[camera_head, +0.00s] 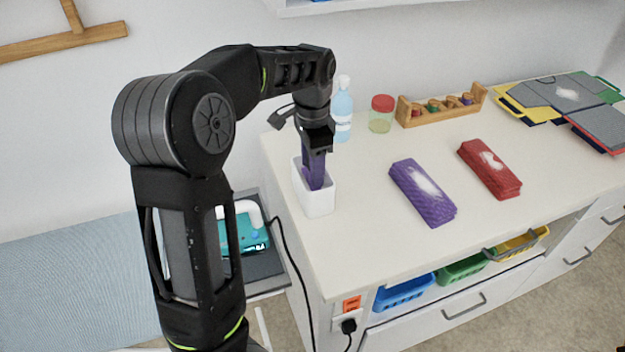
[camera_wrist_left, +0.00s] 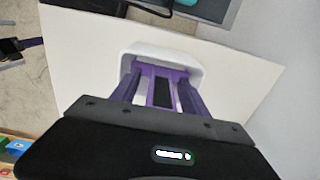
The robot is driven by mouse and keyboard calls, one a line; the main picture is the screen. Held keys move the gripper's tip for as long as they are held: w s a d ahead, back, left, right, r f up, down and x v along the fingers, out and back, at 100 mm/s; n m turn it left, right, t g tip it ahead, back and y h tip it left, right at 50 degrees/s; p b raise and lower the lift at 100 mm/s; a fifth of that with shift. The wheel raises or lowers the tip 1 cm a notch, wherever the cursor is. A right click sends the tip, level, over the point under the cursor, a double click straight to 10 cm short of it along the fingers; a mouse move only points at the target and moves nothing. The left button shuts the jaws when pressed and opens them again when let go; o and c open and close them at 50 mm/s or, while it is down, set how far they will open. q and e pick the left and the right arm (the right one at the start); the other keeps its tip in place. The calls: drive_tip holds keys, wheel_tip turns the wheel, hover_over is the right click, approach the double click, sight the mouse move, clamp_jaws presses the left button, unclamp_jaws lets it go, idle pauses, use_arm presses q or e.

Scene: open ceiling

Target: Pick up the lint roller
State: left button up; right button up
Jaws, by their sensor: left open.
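My left gripper (camera_head: 315,178) points down at the white open-topped container (camera_head: 317,201) on the near left corner of the counter. Its purple fingers reach into the container's mouth. In the left wrist view, the gripper (camera_wrist_left: 160,78) has its two fingers apart, one on each side, over the white container (camera_wrist_left: 150,48). A purple and black piece shows between them; I cannot tell if it is part of the lint roller or of the gripper. I cannot make out the lint roller clearly; the container's inside is mostly hidden by the fingers. My right gripper is not recognisable.
A blue bottle (camera_head: 342,112) and a red-lidded jar (camera_head: 381,114) stand just behind the container. A purple folded cloth (camera_head: 418,196) and a red one (camera_head: 488,170) lie to the right. A wooden rack (camera_head: 435,112) is at the back. The counter's front is clear.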

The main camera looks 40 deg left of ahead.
use_arm(q)
drive_tip(key=shift+c, duration=0.4)
clamp_jaws()
